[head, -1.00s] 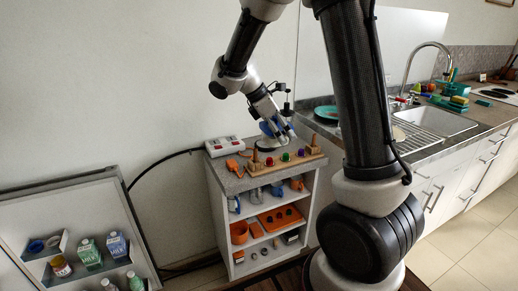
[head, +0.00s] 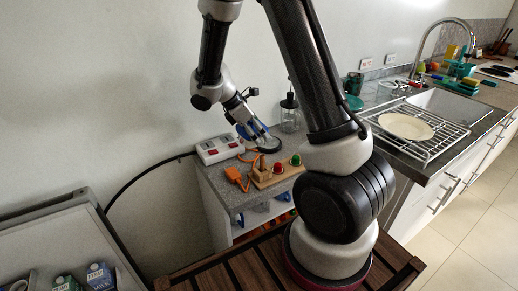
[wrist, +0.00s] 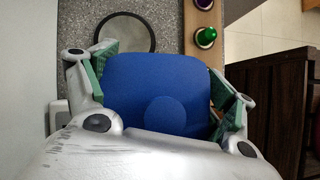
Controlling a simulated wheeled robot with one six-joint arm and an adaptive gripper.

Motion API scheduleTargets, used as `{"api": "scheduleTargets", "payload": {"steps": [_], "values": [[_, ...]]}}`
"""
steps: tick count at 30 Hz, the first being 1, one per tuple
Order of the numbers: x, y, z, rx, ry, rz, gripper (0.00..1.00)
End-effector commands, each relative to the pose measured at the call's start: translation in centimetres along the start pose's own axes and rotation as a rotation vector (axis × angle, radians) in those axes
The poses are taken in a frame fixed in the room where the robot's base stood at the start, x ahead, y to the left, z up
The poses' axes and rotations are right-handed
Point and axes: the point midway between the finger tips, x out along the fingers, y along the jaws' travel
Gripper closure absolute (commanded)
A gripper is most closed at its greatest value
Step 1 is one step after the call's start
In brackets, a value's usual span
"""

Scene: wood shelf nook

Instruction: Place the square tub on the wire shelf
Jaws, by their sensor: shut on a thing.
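A blue square object with rounded corners, which looks like the square tub (wrist: 155,80), fills the middle of the wrist view. My gripper (wrist: 163,92) is shut on it, with green pads on its left and right sides. In the head view my gripper (head: 252,131) is above the grey top of a small cabinet (head: 222,184), with a little blue showing at its fingers. A wire rack (head: 440,143), the only wire shelf-like thing I see, lies on the counter by the sink. A pale plate (head: 405,126) rests on it.
A wooden board with coloured knobs (head: 280,172), an orange tool (head: 236,178), a white switch box (head: 218,149) and a dark round disc (head: 266,146) crowd the cabinet top. A glass jar (head: 290,116) stands behind. A slatted wooden surface (head: 265,262) is in front.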

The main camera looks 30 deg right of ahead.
Motion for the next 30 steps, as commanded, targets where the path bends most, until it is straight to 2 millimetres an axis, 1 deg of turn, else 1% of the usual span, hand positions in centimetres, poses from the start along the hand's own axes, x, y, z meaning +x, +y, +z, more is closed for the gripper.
{"api": "scheduleTargets", "payload": {"steps": [1, 3, 10, 15, 26, 27, 29, 30], "values": [[0.9, -0.1, -0.5, -0.003, -0.003, -0.004, 0.47], [1.9, -0.1, -1.1, -0.003, -0.002, -0.003, 0.47], [3.6, 0.0, -2.3, -0.002, -0.002, -0.001, 0.47], [5.7, 0.0, -3.6, -0.002, -0.001, -0.001, 0.47], [6.1, 0.1, -3.9, 0.000, -0.001, 0.000, 0.47], [6.0, 0.1, -3.9, 0.000, 0.000, 0.000, 0.10], [6.0, 0.1, -3.9, 0.000, 0.000, 0.000, 0.00], [6.0, 0.1, -3.9, 0.000, 0.000, 0.000, 0.00]]}}
